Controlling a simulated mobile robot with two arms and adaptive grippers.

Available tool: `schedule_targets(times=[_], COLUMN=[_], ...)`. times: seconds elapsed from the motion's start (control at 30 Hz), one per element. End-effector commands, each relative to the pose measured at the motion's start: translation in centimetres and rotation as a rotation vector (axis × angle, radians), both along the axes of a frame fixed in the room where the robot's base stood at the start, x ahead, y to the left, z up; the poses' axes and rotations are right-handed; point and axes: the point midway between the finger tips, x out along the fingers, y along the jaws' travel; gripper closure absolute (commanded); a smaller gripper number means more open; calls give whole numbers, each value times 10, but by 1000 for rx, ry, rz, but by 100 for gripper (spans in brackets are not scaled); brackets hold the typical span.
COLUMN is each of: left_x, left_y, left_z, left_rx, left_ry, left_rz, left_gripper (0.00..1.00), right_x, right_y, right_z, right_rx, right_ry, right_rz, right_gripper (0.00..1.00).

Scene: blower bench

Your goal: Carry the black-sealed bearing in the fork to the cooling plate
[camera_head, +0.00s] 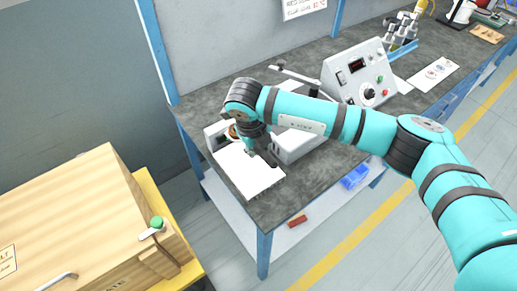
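My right gripper (262,160) points down over a pale flat plate (246,182) with a ridged front edge, at the left end of the grey bench. The plate may be the cooling plate; I cannot be sure. My wrist hides most of the fingers, so I cannot tell whether they are open or shut, or on what. I cannot make out the black-sealed bearing or the fork. A small round brownish thing (233,130) shows at a light grey unit just behind the plate, partly covered by my wrist. My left gripper is not in view.
A grey control box (356,77) with a display and knob stands behind my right arm. A light grey block (300,146) is right of the gripper. A wooden crate (75,225) with a green knob stands at lower left.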

Motion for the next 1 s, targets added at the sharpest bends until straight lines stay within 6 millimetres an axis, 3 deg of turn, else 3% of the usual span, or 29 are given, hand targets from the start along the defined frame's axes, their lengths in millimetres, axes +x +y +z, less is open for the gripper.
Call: schedule_targets(times=[0.5, 1.0], left_x=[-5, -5], left_y=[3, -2], left_z=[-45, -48], left_rx=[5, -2], left_ry=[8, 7], left_rz=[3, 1], left_gripper=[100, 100], right_x=[0, 0], right_y=[0, 0], right_z=[-46, -48], right_rx=[2, 2], right_ry=[0, 0], right_rz=[-2, -2], right_gripper=[100, 100])
